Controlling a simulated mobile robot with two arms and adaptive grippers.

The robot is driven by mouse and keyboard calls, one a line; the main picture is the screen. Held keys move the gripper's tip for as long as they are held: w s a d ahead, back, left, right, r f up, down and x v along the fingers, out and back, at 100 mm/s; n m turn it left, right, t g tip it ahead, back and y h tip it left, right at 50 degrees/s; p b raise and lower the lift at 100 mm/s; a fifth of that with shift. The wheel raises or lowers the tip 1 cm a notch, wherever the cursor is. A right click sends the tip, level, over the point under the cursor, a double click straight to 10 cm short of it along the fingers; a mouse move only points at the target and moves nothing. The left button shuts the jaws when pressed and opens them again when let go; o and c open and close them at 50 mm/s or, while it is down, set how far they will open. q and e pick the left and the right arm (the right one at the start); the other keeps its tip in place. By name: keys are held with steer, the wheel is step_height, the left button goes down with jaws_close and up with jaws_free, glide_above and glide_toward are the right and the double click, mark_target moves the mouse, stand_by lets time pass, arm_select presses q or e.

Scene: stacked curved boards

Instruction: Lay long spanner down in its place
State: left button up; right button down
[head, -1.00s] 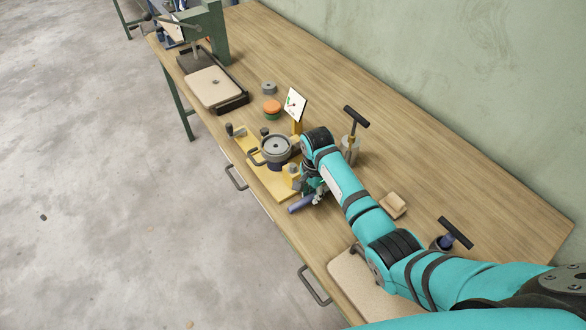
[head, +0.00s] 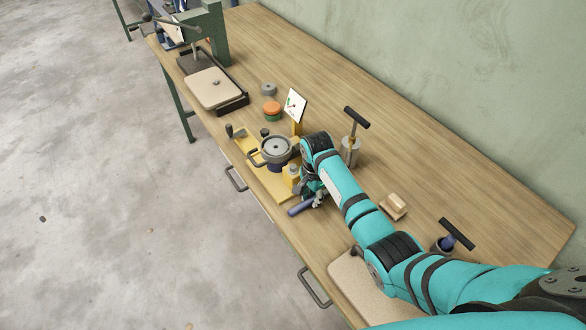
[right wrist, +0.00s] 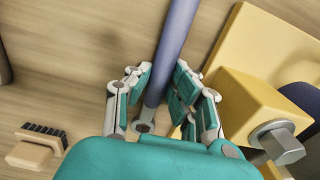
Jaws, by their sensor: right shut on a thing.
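The long spanner (right wrist: 176,42) has a blue-violet shaft and a grey ring end. In the right wrist view my right gripper (right wrist: 159,88) is shut on it near the ring end, and the shaft runs up out of view. In the head view the spanner (head: 301,208) sticks out to the lower left of my right gripper (head: 314,190), by the table's front edge. It lies beside the yellow fixture (head: 262,180). I cannot tell whether the spanner touches the table. My left gripper is out of view.
The yellow fixture carries a round grey clamp (head: 276,148) and a block with a bolt (right wrist: 279,140). A T-handled tool (head: 355,122) stands behind my arm. A wooden brush (head: 394,205) and a beige mat (head: 349,275) lie to the right.

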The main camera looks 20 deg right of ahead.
steer(key=c, duration=1.1)
jaws_free()
step_height(320, 180, up, 12)
